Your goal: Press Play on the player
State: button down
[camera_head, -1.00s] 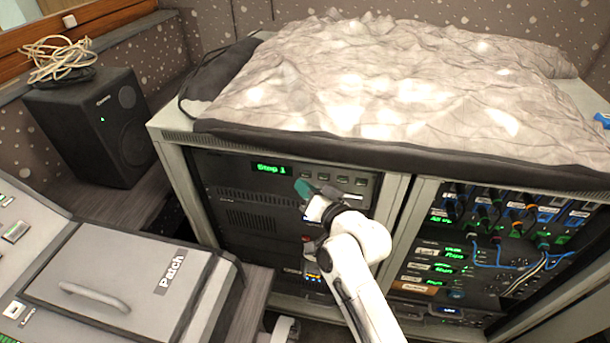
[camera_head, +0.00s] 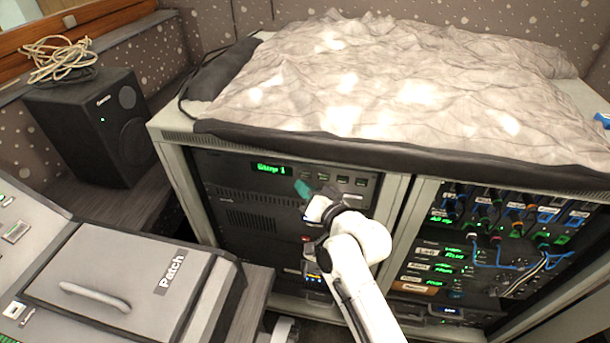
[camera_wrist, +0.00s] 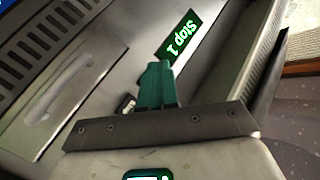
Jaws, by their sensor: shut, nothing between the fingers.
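The player (camera_head: 228,168) is a dark unit at the top of the left rack. Its green display (camera_head: 271,169) reads "Stop 1", also in the wrist view (camera_wrist: 178,38), where the text is turned. Several small buttons (camera_head: 342,180) sit right of the display. My gripper (camera_head: 302,188) is shut and empty, its green fingertips at the player's front, just below and right of the display. In the wrist view, the fingertips (camera_wrist: 157,72) are together, with a small button (camera_wrist: 126,104) beside them. I cannot tell whether they touch the player. Button labels are unreadable.
A crumpled grey cloth (camera_head: 400,80) covers the rack top. The right rack holds cabled units (camera_head: 500,215). A grey console with a "Patch" lid (camera_head: 125,270) stands front left. A black speaker (camera_head: 90,125) with coiled cable on it is at the left.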

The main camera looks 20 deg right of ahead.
dwell(0.5)
jog(key=shift+w+d, duration=0.25)
jog(key=shift+w, duration=0.1)
jog(key=shift+w+d+b, duration=0.2)
jog(key=shift+w+b, duration=0.05)
jog(key=shift+b, duration=0.1)
dwell(0.5)
dwell(0.4)
jog(key=shift+s+a+p, duration=0.45)
jog(key=shift+s+p, duration=0.1)
jog(key=shift+s, duration=0.05)
jog(key=s+a+p, duration=0.1)
jog(key=s+p, duration=0.1)
jog(key=s+a+p, duration=0.1)
jog(key=s+a, duration=0.1)
jog(key=shift+p, duration=0.4)
